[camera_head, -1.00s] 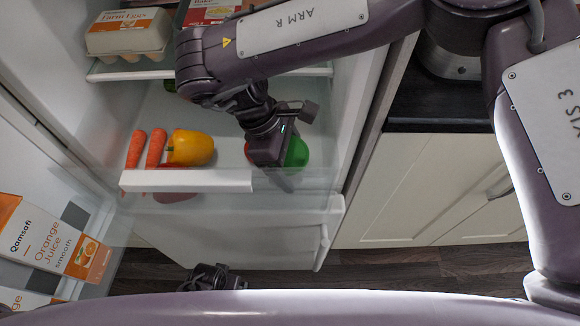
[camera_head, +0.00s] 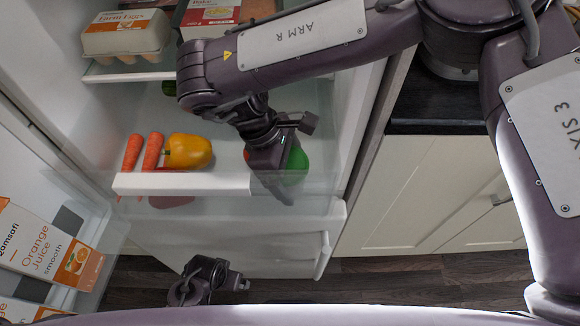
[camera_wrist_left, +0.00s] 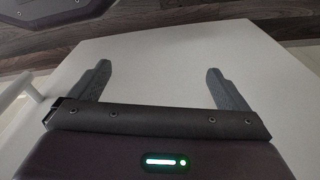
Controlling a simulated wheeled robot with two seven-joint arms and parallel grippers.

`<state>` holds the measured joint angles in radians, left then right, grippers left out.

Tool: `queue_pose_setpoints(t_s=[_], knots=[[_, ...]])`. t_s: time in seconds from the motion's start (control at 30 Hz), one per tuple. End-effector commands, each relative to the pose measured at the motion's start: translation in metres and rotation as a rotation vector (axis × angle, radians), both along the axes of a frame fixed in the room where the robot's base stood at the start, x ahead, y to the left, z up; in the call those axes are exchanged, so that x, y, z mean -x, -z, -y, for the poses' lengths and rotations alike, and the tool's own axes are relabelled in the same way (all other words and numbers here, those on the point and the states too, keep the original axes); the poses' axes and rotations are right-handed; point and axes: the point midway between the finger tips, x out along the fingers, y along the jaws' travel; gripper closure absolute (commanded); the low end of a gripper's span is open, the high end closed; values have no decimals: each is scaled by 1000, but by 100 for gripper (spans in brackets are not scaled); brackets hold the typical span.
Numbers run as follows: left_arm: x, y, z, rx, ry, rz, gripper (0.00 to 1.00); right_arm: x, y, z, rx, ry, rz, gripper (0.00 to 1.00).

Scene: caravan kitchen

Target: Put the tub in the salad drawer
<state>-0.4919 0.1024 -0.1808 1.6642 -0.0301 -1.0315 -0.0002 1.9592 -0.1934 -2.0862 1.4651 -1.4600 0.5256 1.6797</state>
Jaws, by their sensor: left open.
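The salad drawer (camera_head: 180,185) has a pale front rim and sits low in the open fridge. Behind its rim lie carrots (camera_head: 152,152) and a yellow pepper (camera_head: 190,151). My right gripper (camera_head: 278,186) points down at the drawer's right end, beside a round green item (camera_head: 296,165) that it partly hides; a bit of red shows behind the gripper. Whether its jaws are open or hold anything is unclear. My left gripper (camera_head: 232,282) is low, in front of the fridge. In the left wrist view its fingers (camera_wrist_left: 160,85) are wide apart with nothing between them. I cannot make out the tub.
An egg box (camera_head: 125,35) and another carton (camera_head: 212,14) stand on the shelf above. The open fridge door at left holds orange juice cartons (camera_head: 45,245). A cream cupboard (camera_head: 440,195) stands at right. Dark floor (camera_head: 400,275) is clear in front.

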Motion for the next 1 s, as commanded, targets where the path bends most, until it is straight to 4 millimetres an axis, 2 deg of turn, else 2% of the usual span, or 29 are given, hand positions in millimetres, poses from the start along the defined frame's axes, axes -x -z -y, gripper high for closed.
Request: queue_pose_setpoints(t_s=[0.17,0.27,0.4,0.63,1.0], knots=[[-1,-1,0,1,0,3,3,0,-2,0,0,0,1,8],[-2,-1,0,2,-1,13,3,-1,-12,-3,1,-1,3,8],[6,19,-6,-5,-11,5,3,-3,-35,-13,1,-2,5,8],[12,37,-10,-8,-20,13,3,-6,-65,-26,1,-2,4,8],[13,43,-12,-9,-21,17,3,-6,-72,-29,0,0,0,8]])
